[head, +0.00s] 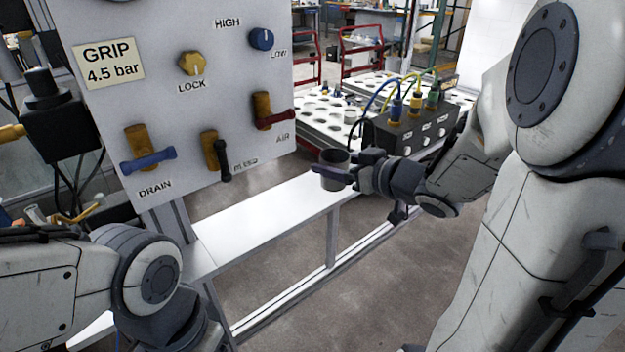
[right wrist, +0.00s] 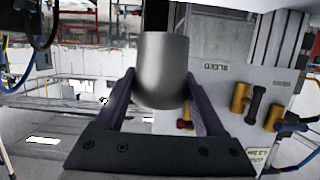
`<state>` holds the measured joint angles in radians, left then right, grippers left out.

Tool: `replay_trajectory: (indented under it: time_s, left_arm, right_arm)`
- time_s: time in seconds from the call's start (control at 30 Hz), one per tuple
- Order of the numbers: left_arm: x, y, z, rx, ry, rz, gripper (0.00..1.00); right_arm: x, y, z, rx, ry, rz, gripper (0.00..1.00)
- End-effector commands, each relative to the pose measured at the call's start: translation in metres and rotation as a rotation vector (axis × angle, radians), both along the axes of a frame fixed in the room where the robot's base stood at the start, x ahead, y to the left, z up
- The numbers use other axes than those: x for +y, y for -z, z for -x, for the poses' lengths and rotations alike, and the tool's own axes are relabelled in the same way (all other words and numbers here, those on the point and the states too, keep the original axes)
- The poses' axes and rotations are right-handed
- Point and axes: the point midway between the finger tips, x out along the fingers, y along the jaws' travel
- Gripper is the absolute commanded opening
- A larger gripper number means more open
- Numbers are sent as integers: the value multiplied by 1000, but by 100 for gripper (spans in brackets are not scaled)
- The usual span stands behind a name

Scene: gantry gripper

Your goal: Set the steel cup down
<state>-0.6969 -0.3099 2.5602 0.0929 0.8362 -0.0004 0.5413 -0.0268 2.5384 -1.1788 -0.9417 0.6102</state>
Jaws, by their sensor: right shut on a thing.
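The steel cup (head: 334,166) is a small grey cylinder at the middle of the head view, over the far end of the white shelf (head: 262,222). My right gripper (head: 338,172) is shut on it, with the fingers on either side. In the right wrist view the cup (right wrist: 163,72) sits between the two fingers of my right gripper (right wrist: 163,95). I cannot tell whether the cup's base touches the shelf. My left arm shows at the lower left of the head view, but its gripper is out of view.
A grey panel (head: 190,25) with valves, a lock knob and a selector stands at the left, above the shelf. A black box (head: 412,135) with colored cables stands right behind my right gripper. A white tray (head: 335,130) with round holes lies farther back. The near shelf is clear.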

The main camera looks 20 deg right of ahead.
Motion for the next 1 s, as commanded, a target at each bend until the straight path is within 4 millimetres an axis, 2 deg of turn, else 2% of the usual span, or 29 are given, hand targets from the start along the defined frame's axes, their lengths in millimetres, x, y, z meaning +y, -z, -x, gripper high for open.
replay_trajectory:
  time_s: [0.03,0.23,0.27,0.37,0.4,0.63,0.83,1.0]
  left_arm:
    - [0,-16,0,0,0,0,57]
    - [0,-52,0,0,0,0,57]
    - [0,-46,0,-1,0,1,57]
    - [0,-48,0,0,0,0,57]
    - [0,-43,0,0,0,0,57]
    - [0,-42,0,0,0,0,57]
    - [0,-41,0,0,0,0,57]
    - [0,-39,0,0,0,0,57]
  right_arm:
    - [1,-5,-4,7,-4,-9,14]
    - [0,6,-18,11,6,-1,14]
    - [0,15,-26,8,3,-1,14]
    - [1,29,-45,6,2,1,14]
    - [1,37,-55,4,2,2,14]
    - [0,62,-99,2,5,4,14]
    - [0,72,-111,2,5,4,14]
    - [0,98,-111,4,6,3,14]
